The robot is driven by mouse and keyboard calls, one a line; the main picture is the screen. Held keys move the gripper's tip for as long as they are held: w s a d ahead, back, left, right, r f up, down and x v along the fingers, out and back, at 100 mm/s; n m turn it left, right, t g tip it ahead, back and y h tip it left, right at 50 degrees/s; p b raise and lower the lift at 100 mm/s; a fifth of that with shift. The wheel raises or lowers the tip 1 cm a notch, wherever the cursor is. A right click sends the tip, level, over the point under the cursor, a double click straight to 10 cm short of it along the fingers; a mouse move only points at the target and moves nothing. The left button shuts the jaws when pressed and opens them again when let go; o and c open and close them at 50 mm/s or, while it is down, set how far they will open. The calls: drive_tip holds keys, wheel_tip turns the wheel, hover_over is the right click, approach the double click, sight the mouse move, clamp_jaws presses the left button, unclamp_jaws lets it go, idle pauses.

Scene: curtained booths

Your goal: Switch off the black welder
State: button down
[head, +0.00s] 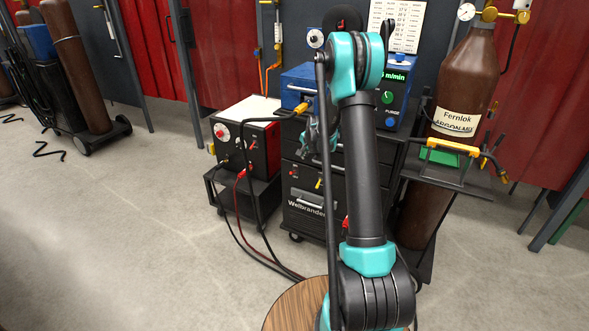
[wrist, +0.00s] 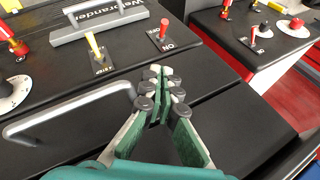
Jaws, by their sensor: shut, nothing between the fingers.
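The black welder (head: 302,212) is a black-fronted unit lettered "Wellbrander" in the middle of the head view, partly hidden by my arm. In the wrist view its black front (wrist: 60,85) fills the left and middle. A red lever (wrist: 163,30) stands there by a small label reading "ON". A yellow lever (wrist: 94,46) with a small label is to its left. My gripper (wrist: 160,76) is shut and empty, its tips over the black front, below the red lever in the picture and apart from it. In the head view my gripper (head: 310,150) is partly hidden behind my arm.
A red-and-black machine (head: 261,152) with a white top stands left of the welder; its levers and red knob (wrist: 294,27) show right in the wrist view. A blue unit (head: 397,105) sits above the welder. A brown gas cylinder (head: 462,75) stands right. Cables lie on the floor.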

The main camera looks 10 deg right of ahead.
drive_tip(key=x, duration=1)
drive_tip(key=shift+a+f, duration=1.35)
drive_tip(key=shift+f, duration=0.15)
drive_tip(key=shift+w, duration=0.1)
